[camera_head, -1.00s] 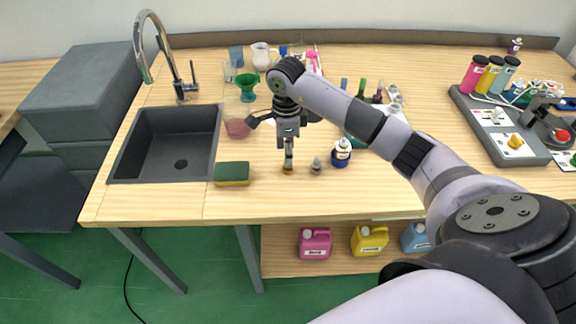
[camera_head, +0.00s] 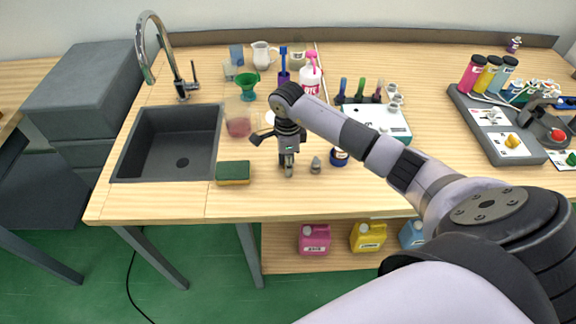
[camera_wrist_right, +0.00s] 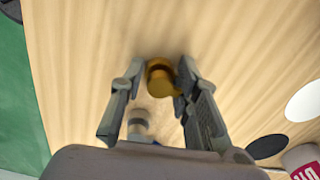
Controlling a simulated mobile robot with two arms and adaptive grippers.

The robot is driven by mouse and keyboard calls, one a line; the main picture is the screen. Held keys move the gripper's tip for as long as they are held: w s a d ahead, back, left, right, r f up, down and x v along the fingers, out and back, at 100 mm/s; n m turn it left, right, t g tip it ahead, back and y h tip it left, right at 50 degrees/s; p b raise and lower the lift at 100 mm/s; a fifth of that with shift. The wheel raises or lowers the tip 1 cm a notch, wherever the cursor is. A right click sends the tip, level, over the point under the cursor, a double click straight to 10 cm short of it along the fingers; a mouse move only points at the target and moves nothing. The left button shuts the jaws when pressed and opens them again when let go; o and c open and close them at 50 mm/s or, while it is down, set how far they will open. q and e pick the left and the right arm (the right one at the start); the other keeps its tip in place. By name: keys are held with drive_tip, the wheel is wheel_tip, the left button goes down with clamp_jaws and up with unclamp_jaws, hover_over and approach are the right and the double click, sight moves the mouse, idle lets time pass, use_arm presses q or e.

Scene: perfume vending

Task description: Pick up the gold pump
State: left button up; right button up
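The gold pump (camera_wrist_right: 160,78) stands on the wooden table between the two fingertips of my right gripper (camera_wrist_right: 161,72) in the right wrist view. The fingers are apart, one on each side of it, with little gap; I cannot tell if the right-hand finger touches it. In the head view my right gripper (camera_head: 288,168) points straight down near the table's front edge, and its fingers hide the pump. My left gripper is not in view.
A sponge (camera_head: 233,172) and the sink (camera_head: 165,150) are to the left. A pink-and-white bottle (camera_head: 311,76) stands behind. Coloured jugs (camera_head: 315,240) are on the lower shelf.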

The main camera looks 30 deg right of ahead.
drive_tip(key=c, duration=0.4)
